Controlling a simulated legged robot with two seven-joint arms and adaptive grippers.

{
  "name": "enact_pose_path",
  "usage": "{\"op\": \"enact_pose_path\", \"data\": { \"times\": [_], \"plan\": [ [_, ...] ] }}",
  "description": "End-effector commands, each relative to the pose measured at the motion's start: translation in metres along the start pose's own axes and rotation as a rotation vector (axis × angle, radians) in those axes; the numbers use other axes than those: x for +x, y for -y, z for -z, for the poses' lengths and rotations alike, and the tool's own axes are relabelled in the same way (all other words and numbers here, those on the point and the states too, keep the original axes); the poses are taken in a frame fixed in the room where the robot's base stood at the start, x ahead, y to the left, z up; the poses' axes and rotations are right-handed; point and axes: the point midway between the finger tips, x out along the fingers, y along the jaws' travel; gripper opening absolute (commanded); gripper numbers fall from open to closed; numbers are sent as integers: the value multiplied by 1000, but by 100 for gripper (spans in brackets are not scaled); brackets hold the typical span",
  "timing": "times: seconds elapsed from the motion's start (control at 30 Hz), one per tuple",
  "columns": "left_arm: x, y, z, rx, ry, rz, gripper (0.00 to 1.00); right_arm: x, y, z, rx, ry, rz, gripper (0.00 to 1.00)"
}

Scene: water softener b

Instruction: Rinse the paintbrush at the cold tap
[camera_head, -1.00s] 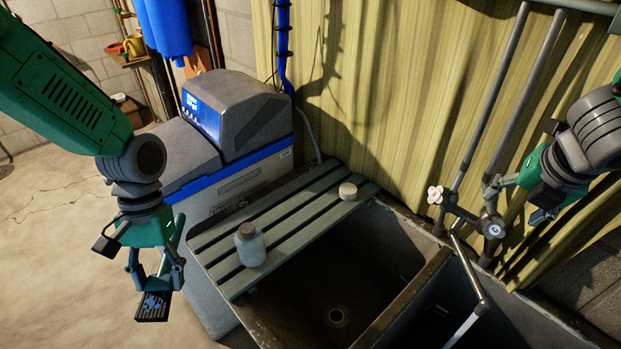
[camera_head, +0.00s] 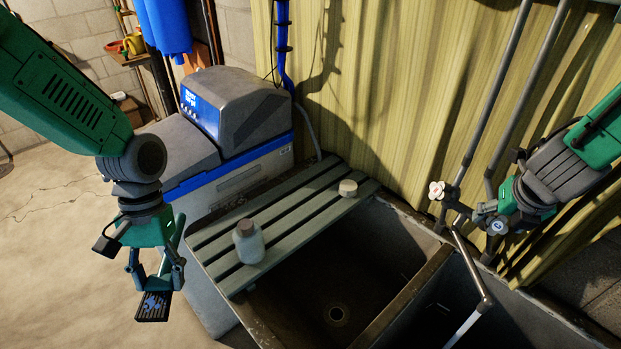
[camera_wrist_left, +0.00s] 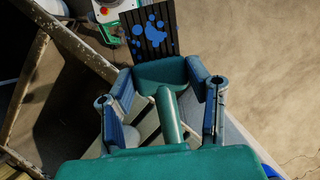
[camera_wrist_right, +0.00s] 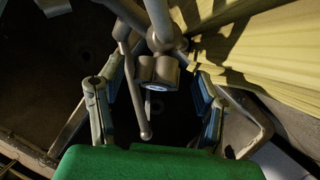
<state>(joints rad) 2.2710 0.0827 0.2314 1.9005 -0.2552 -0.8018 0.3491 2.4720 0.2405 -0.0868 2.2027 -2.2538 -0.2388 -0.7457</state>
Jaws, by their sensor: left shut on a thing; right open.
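The paintbrush (camera_head: 153,306) has dark bristles blotched with blue paint. My left gripper (camera_head: 158,270) is shut on it and holds it bristles down, left of the sink. In the left wrist view its green handle (camera_wrist_left: 169,117) lies between the fingers. The blue-marked cold tap (camera_head: 497,226) sits on the pipework at the right. My right gripper (camera_head: 505,212) is open close to it. In the right wrist view the tap knob (camera_wrist_right: 153,87) lies between the open fingers; contact is unclear. The spout (camera_head: 473,268) hangs over the right basin, with a pale streak below its end.
A red-marked tap (camera_head: 436,190) is left of the cold one. The sink (camera_head: 405,310) has two basins with a divider. The water softener (camera_head: 235,120) stands behind.

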Motion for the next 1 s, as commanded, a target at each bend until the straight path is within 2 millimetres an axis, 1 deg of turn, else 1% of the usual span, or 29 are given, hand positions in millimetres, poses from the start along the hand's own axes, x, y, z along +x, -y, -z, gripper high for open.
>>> {"op": "enact_pose_path", "data": {
  "times": [0.03, 0.13, 0.47, 0.5, 0.57, 0.6, 0.63, 0.77, 0.83, 1.0],
  "plan": [
    [0, 0, 0, 0, -1, 0, 15, 6, 0, 1, 0, -2, -1, 59],
    [0, 0, 0, 0, -1, 0, 15, 14, 0, 0, 0, -1, 0, 59],
    [0, 1, 0, 0, 0, -1, 15, 17, -1, 0, -1, 1, 0, 59],
    [0, 0, 0, 0, 0, 0, 15, 17, 0, 0, -1, 1, 0, 52],
    [0, 0, 0, 0, 0, 0, 15, 17, 0, 0, 0, 1, 0, 31],
    [0, 0, 0, 0, 0, 0, 15, 17, 0, 0, 0, 1, 0, 17],
    [0, 0, 0, 0, 0, 0, 15, 17, 0, 0, 0, 1, -1, 9],
    [0, 0, 0, 0, 0, 0, 15, 17, 0, 0, 0, 1, -1, 9],
    [3, 0, 2, 0, 0, 0, 15, 18, 0, 0, 8, 2, -7, 9],
    [26, 0, 11, 0, 0, 0, 15, 22, 1, 0, 72, 5, -57, 9]
  ]
}}
